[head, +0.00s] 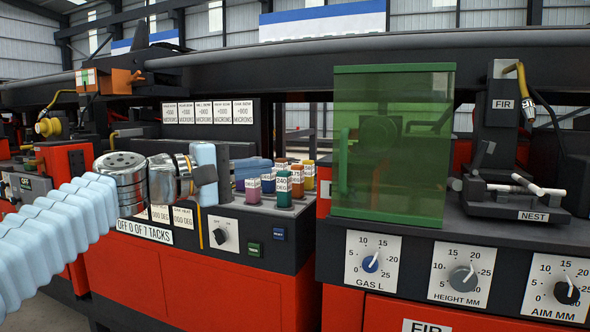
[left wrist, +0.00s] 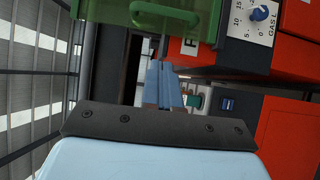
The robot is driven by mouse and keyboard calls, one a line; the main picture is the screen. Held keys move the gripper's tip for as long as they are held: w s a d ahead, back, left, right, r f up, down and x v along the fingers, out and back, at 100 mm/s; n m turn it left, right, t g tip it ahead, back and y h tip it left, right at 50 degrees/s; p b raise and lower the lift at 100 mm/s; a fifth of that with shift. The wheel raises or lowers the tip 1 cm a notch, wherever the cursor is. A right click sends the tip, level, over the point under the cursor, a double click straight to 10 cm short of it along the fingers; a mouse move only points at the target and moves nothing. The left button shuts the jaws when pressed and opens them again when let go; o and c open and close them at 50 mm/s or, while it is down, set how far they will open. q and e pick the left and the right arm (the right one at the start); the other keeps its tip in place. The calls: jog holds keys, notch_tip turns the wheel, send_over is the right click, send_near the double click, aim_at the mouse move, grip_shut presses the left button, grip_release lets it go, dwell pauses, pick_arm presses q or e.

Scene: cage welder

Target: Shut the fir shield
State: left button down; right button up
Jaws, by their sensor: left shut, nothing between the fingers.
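The fir shield (head: 393,188) is a translucent green panel box. It stands to the left of the nest (head: 534,215) and the FIR torch (head: 526,90), which are uncovered. In the left wrist view the green shield (left wrist: 205,14) is at the top edge, with a green bar handle (left wrist: 165,16). My left gripper (head: 207,172) is left of the shield and apart from it, in front of the middle station. Its light blue fingers (left wrist: 164,84) are together and empty, and point towards the machine below the shield in the wrist picture. My right gripper is out of view.
A dark rail (head: 300,62) runs above.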

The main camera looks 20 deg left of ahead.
pick_arm(q)
jog(key=s+d+p+x, duration=0.1)
jog(key=d+p+x, duration=0.1)
jog(key=x, duration=1)
jog(key=shift+s+d+p, duration=0.15)
jog(key=shift+d+p, duration=0.1)
jog(key=shift+p, duration=0.05)
jog(key=shift+d+f, duration=0.1)
jog(key=shift+f, duration=0.05)
